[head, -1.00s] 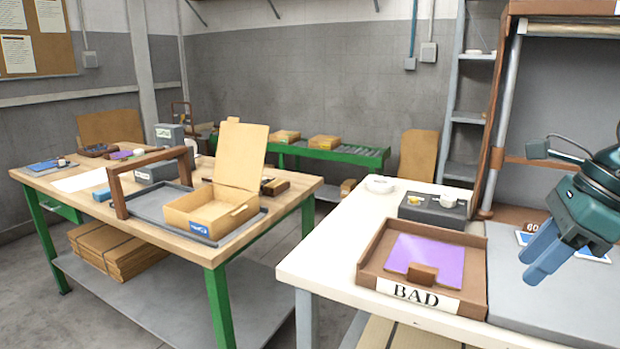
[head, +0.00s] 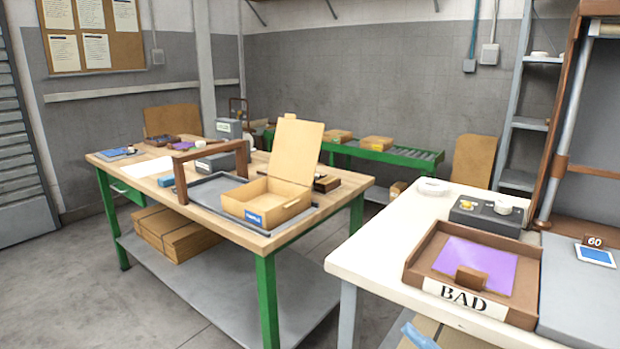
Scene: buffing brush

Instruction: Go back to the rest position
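Nothing held shows at the visible tip. My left gripper is out of view.
A brown tray marked BAD (head: 420,258) holds a purple sheet (head: 485,262) near the white table's front edge. A grey box (head: 487,213) stands behind it. The wooden workbench (head: 350,188) at left bears an open carton (head: 265,203). Grey floor (head: 215,300) shows in front.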

